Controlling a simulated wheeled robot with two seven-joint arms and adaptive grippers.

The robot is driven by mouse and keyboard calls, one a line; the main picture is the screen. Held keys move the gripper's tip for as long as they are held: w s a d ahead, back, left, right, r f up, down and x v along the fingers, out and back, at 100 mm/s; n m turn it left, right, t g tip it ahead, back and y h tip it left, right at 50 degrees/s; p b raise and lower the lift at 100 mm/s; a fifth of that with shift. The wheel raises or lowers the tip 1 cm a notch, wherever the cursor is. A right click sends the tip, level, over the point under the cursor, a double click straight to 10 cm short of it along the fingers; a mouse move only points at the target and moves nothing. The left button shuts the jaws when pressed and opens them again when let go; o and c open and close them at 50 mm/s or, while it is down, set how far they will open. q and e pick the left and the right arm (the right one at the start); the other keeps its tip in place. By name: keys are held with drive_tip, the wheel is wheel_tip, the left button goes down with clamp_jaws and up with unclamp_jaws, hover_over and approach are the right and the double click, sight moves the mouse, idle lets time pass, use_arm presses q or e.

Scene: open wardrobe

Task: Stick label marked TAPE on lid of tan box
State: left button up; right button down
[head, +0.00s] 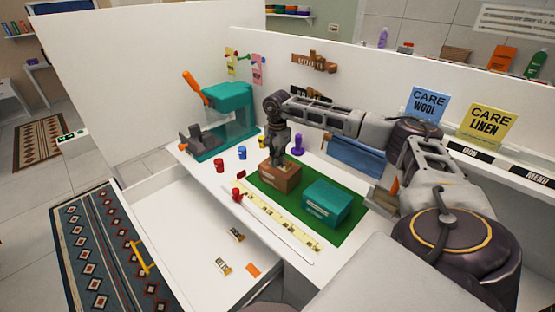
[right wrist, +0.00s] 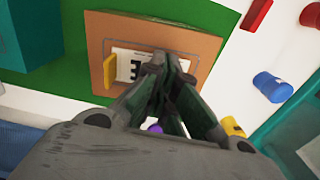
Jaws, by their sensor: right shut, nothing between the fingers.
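The tan box (head: 280,181) stands on the green mat, and its lid (right wrist: 205,48) fills the middle of the right wrist view. A white label (right wrist: 128,66) lies on the lid, with a black letter like an E showing; my fingers hide the rest of its text. A small yellow piece (right wrist: 109,72) is at the label's left end. My right gripper (head: 281,162) is over the lid, shut and empty, with its fingertips (right wrist: 167,62) at the label. I cannot tell whether they touch it. My left gripper is not in view.
A teal box (head: 327,203) stands beside the tan box on the green mat (head: 262,197). A yellow tape strip (head: 285,218) lies in front. A teal press (head: 228,110) stands behind left. The open drawer (head: 185,240) holds small labelled pieces (head: 236,235).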

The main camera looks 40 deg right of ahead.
drive_tip(key=shift+r+p, duration=0.6)
drive_tip(key=shift+r, duration=0.15)
drive_tip(key=shift+r+p, duration=0.7)
drive_tip(key=shift+r, duration=0.3)
drive_tip(key=shift+r+p, duration=0.4)
drive_tip(key=shift+r, duration=0.2)
drive_tip(key=shift+r+p, duration=0.7)
drive_tip(key=shift+r, duration=0.45)
drive_tip(key=shift+f, duration=0.1)
